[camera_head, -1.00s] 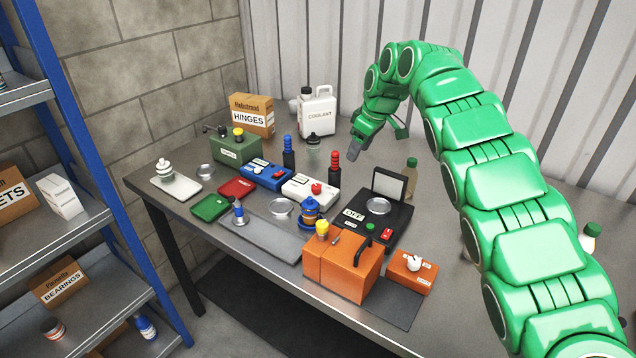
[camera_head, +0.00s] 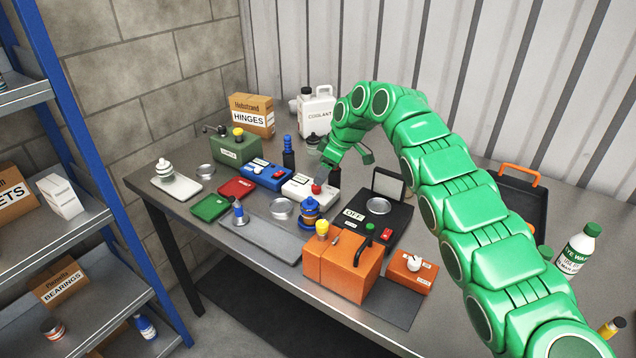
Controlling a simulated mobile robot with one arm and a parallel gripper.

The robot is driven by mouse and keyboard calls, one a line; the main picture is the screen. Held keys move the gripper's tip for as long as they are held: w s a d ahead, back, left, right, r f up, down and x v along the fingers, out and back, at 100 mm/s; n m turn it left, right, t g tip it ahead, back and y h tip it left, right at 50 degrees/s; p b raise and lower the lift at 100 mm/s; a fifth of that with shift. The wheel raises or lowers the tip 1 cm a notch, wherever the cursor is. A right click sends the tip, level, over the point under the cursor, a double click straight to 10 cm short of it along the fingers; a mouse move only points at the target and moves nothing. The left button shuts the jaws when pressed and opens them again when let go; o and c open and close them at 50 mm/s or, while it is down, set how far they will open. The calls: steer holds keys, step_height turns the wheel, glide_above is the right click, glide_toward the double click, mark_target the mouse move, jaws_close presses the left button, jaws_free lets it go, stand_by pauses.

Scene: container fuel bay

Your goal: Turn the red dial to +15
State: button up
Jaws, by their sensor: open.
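The red dial (camera_head: 316,188) sits on a white box (camera_head: 296,191) near the middle of the table. Small dark markings show on the box but are too small to read, so I cannot tell the dial's setting. The gripper is open and holds nothing that I can see. Whether a finger touches the dial cannot be told from this view.
A black scale (camera_head: 398,222) marked OFF is to the right. A blue-topped bottle (camera_head: 288,155) stands behind. An orange toolbox (camera_head: 340,272) and an orange box with a white knob (camera_head: 410,275) stand in front.

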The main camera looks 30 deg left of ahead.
mark_target(316, 186)
steer(key=x, duration=0.5)
jaws_close()
steer(key=shift+r+m, duration=0.1)
steer(key=shift+m, duration=0.2)
steer(key=shift+m+t, duration=0.6)
steer(key=shift+m, duration=0.5)
steer(key=shift+s+m+t, duration=0.15)
steer(key=shift+m+t, duration=0.75)
steer(key=shift+m, duration=1.5)
steer(key=shift+a, duration=0.1)
